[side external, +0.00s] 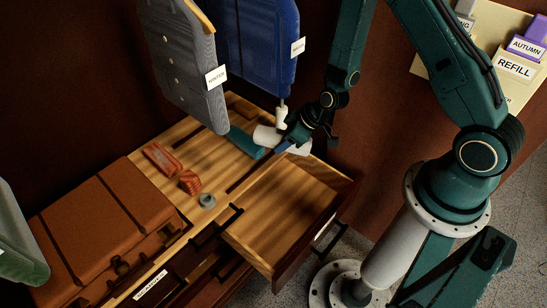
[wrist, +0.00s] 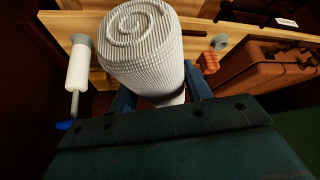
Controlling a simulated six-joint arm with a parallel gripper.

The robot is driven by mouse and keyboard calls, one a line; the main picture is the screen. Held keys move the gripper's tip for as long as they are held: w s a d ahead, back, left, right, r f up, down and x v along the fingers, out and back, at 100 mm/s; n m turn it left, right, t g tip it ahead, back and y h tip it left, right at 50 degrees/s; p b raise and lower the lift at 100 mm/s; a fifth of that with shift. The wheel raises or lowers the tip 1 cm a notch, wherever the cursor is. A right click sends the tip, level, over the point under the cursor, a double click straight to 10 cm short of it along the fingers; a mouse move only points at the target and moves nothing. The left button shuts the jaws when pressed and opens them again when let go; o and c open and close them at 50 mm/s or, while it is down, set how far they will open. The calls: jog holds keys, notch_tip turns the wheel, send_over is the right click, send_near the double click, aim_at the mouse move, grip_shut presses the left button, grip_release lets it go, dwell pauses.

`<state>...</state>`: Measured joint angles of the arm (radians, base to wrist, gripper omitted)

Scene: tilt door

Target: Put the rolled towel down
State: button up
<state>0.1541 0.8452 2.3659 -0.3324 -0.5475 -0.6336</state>
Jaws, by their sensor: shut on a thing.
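The rolled towel (wrist: 142,40) is white and ribbed, with a spiral end facing the wrist camera. My gripper (wrist: 159,86) is shut on it, with a blue finger on either side. In the side view the towel (side external: 267,136) is at the right end of the wooden dresser top (side external: 205,150), partly hidden by my gripper (side external: 287,146). I cannot tell whether the towel touches the wood. An open, empty-looking wooden drawer (side external: 283,215) is just in front of it.
A white roller (side external: 281,117) stands close behind the towel. A teal item (side external: 245,141) lies left of it. Grey (side external: 185,65) and blue (side external: 258,45) garments hang above. An orange-brown box (side external: 159,157), red item (side external: 189,182), grey ring (side external: 207,200) and brown suitcase (side external: 105,230) are further left.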

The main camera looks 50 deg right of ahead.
jog(key=s+a+f+n+g+y, duration=0.1)
jog(key=s+f+n+y, duration=0.1)
jog(key=f, duration=0.9)
jog(key=s+n, duration=0.1)
jog(key=n, duration=0.1)
jog(key=shift+a+f+n+g, duration=0.3)
jog(key=shift+a, duration=0.1)
send_over(279, 213)
jog(key=s+d, duration=0.2)
jog(key=f, duration=1.6)
jog(key=shift+w+a+f, duration=0.1)
jog(key=shift+w, duration=0.15)
jog(key=shift+f, duration=0.1)
jog(key=shift+f, duration=1.8)
jog(key=shift+f, duration=0.1)
jog(key=o, duration=1.1)
jog(key=shift+c, duration=0.2)
